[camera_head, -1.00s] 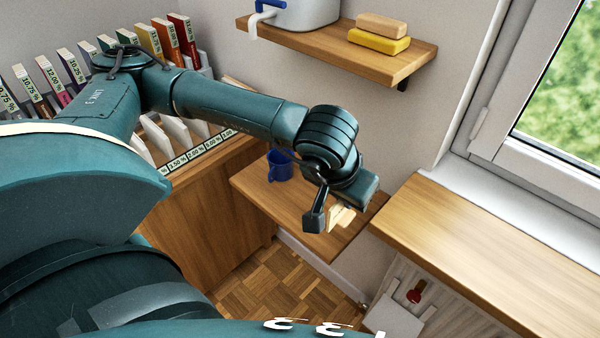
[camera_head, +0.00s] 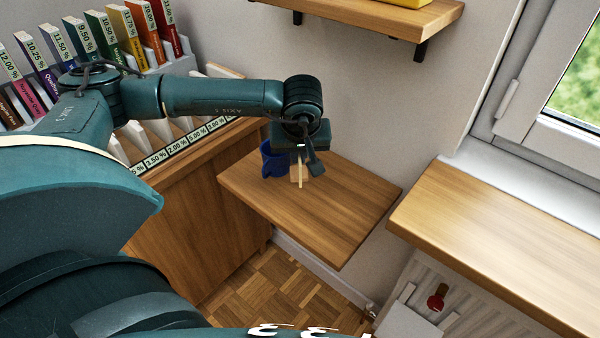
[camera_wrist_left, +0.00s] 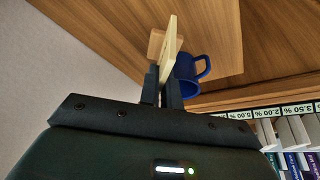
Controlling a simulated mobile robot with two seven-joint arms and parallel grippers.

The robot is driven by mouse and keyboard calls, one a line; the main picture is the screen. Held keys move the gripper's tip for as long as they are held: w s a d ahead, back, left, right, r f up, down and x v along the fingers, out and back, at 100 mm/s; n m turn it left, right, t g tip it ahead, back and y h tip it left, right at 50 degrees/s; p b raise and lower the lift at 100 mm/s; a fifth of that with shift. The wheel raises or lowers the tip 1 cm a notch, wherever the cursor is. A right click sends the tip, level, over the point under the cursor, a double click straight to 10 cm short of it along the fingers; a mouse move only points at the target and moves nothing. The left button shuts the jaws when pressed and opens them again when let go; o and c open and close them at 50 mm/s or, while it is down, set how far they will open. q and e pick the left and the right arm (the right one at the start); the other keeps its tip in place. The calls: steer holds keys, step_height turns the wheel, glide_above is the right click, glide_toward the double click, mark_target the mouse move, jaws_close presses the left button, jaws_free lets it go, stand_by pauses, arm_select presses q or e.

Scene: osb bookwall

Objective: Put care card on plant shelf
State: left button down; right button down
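The care card (camera_wrist_left: 170,48) is a thin pale plate between the two fingers of my left gripper (camera_wrist_left: 163,88) in the left wrist view. A small tan block (camera_wrist_left: 155,43) shows right beside it; I cannot tell whether they are joined. In the head view my left gripper (camera_head: 308,158) points down over a small wooden shelf (camera_head: 325,215), with the card (camera_head: 300,175) below its fingers. I cannot tell whether the card touches the shelf. A blue mug (camera_head: 273,160) stands just left of the gripper, and shows close to the card in the wrist view (camera_wrist_left: 188,68). My right gripper is out of view.
A rack of labelled binders or books (camera_head: 120,45) stands on a wooden cabinet (camera_head: 190,215) at left. A higher wooden shelf (camera_head: 385,15) is on the wall. A wooden sill board (camera_head: 500,245) lies at right below the window. The small shelf's front and right are clear.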

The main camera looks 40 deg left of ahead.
arm_select(q)
step_height(320, 180, down, 5)
steer(key=shift+r, duration=0.1)
stand_by(0.3)
steer(key=c, duration=1.6)
jaws_free()
steer(key=shift+r, duration=0.25)
steer(key=v, duration=1.1)
steer(key=shift+s+d+r, duration=0.1)
steer(key=shift+s+r, duration=0.05)
steer(key=shift+r, duration=0.05)
